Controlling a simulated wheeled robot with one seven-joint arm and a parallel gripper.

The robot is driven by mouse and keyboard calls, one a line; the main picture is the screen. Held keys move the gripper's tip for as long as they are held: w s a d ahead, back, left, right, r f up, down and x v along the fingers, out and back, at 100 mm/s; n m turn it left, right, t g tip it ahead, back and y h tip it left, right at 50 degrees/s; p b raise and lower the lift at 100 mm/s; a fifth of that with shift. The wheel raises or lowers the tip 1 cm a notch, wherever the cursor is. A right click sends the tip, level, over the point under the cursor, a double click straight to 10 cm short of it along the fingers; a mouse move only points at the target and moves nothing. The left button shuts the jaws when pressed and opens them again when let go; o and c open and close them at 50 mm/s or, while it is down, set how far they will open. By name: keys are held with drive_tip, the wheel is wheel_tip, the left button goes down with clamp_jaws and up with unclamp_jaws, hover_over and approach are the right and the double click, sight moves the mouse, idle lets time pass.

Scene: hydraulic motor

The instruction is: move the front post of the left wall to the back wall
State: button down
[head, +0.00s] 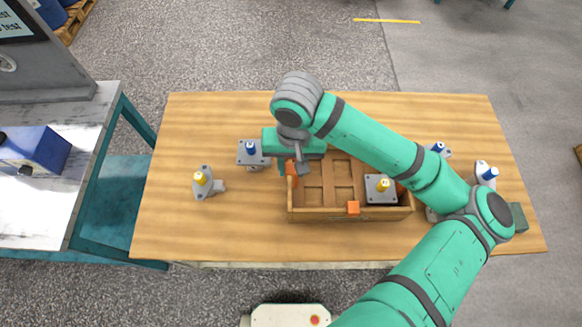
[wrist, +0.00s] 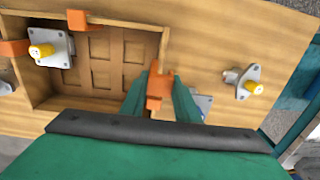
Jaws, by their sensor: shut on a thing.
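The wooden crate (head: 330,215) sits mid-table with an open, divided inside. My gripper (head: 293,168) is at its left wall. In the wrist view, my gripper's (wrist: 160,92) two green fingers are shut on an orange post (wrist: 158,82), at or just above that wall. The post also shows partly in the head view (head: 291,167). Whether it touches the wall is unclear. Another orange post (head: 353,207) is on the front wall, and one (wrist: 14,47) on the right wall. The back wall is mostly hidden by my arm.
A yellow-topped motor (head: 382,187) sits in the crate's right part. A blue-topped motor (head: 252,152) and a yellow-topped one (head: 204,183) stand left of the crate. More blue-topped parts (head: 487,173) stand at the right. The table's (head: 180,235) front left is clear.

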drive_tip(key=shift+w+a+r, duration=0.1)
drive_tip(key=shift+r, duration=1.1)
